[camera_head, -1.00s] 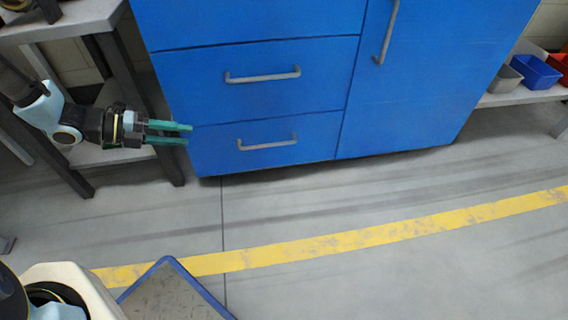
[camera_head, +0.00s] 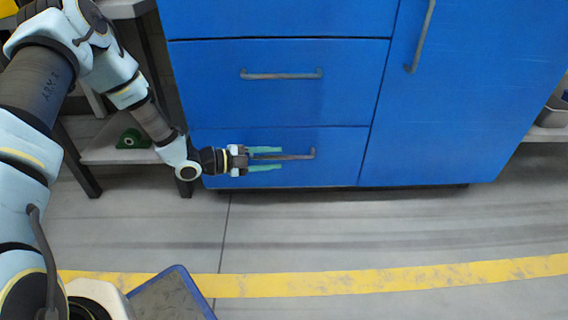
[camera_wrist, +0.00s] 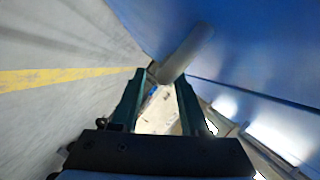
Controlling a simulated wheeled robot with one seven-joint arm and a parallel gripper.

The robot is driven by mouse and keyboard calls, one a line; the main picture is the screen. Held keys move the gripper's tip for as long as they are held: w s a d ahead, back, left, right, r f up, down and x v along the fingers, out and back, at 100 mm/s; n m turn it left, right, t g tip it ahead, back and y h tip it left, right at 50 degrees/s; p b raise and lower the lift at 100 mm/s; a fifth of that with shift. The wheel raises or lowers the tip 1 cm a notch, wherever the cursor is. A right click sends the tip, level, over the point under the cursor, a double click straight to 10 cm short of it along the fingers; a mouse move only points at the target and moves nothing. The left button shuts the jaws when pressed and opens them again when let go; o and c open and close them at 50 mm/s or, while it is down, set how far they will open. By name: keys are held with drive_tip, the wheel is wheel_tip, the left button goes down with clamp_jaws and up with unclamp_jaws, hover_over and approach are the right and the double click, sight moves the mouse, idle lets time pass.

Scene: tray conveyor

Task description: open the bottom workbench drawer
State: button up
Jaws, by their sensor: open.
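The bottom workbench drawer (camera_head: 340,141) is the lowest of the blue drawers on the left of the cabinet, and its front looks flush with the cabinet. Its grey bar handle (camera_head: 300,157) runs level across the front. My gripper (camera_head: 281,158) is open at the handle's left part, one finger above the bar and one below. In the wrist view my open gripper (camera_wrist: 160,76) shows the handle (camera_wrist: 188,52) running out from between the fingertips. The fingers are not closed on it, and whether either touches it I cannot tell.
The drawer above has its own handle (camera_head: 282,75). A tall blue door (camera_head: 450,110) is on the right. A shelf rack with a green part (camera_head: 131,139) stands left, near my arm. The floor in front, with a yellow line (camera_head: 330,281), is clear apart from a blue-rimmed tray (camera_head: 190,285).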

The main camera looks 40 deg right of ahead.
drive_tip(key=shift+b+x, duration=0.5)
drive_tip(key=shift+x, duration=1.3)
clamp_jaws()
